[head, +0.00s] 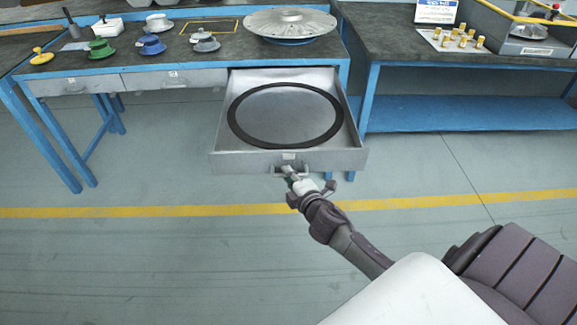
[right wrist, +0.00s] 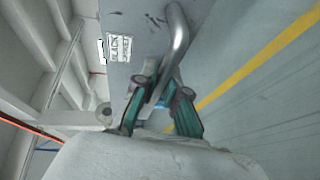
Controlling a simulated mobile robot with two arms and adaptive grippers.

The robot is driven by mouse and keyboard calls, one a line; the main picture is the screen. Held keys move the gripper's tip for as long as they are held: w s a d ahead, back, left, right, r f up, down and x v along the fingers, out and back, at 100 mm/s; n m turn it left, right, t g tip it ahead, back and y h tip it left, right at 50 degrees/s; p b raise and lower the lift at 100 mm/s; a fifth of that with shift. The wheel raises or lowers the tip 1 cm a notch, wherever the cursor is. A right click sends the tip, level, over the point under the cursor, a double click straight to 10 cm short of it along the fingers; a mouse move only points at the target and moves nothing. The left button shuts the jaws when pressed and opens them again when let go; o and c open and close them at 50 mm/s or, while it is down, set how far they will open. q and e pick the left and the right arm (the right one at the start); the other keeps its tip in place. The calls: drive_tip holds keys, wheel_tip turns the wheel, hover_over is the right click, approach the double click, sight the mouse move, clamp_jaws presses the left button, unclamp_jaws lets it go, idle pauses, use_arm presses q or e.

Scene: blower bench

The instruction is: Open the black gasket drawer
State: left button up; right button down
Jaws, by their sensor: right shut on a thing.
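The grey metal gasket drawer (head: 232,162) stands pulled far out from under the bench, at the middle of the head view. A large flat black ring gasket (head: 284,145) lies inside it. The drawer front carries a small label, which also shows in the right wrist view (right wrist: 119,47), and a bar handle (right wrist: 178,42). My right gripper (head: 291,174) is at the drawer front, its green-padded fingers (right wrist: 160,103) shut on the handle. The fingers partly hide the handle. My left gripper is in neither view.
Two shut drawers (head: 175,80) sit to the left under the blue bench. On the bench top (head: 215,45) are coloured flanged parts and a large ribbed disc (head: 290,22). A second bench (head: 385,40) stands right. Floor in front is clear, with a yellow line (head: 150,211).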

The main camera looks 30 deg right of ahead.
drive_tip(key=shift+s+a, duration=0.1)
drive_tip(key=shift+s, duration=0.2)
drive_tip(key=c, duration=1.2)
unclamp_jaws()
drive_tip(key=v, duration=1.2)
